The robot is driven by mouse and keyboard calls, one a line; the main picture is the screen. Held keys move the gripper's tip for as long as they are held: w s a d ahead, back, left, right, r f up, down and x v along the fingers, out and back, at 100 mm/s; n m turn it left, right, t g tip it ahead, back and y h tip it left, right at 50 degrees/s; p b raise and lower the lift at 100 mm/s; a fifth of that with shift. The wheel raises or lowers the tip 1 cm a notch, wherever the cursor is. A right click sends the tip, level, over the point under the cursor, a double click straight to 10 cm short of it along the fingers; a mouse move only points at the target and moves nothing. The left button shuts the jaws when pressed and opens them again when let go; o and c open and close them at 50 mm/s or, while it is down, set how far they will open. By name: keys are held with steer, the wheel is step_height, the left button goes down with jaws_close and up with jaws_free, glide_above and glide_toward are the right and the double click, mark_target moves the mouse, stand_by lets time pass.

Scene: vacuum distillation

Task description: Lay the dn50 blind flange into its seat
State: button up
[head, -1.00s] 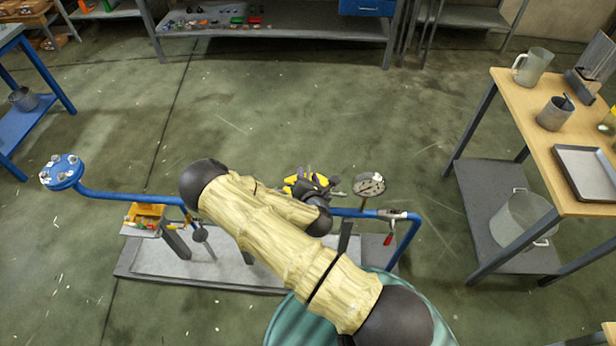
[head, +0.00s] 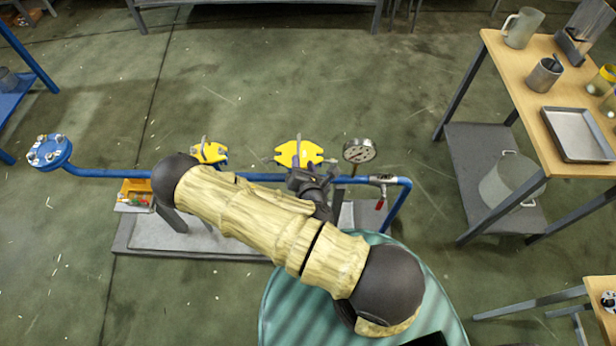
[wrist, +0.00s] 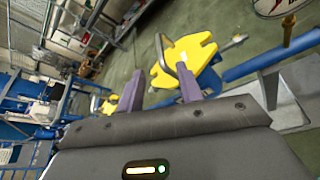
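I cannot pick out a loose dn50 blind flange or its seat with certainty. A round blue flange with bolts (head: 49,152) sits at the left end of the blue pipe (head: 105,173). My gripper (wrist: 160,70) shows in the wrist view with two purple fingers apart and nothing visibly held between them. A yellow plate with a grey handle (wrist: 188,58) lies beyond the fingertips; contact cannot be told. In the head view, my gripper (head: 304,180) is partly hidden by my arm, just below the yellow plate (head: 298,153) on the pipe.
A second yellow plate (head: 209,152) and a gauge (head: 359,151) are on the pipe. A wooden-topped table (head: 503,82) with a metal tray (head: 578,134) stands at right. A small stool (head: 601,286) is at lower right. Open floor lies behind the pipe.

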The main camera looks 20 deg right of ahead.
steer(key=p+v, duration=0.6)
steer(key=v, duration=0.1)
steer(key=shift+p, duration=0.35)
steer(key=shift+r, duration=0.15)
stand_by(0.6)
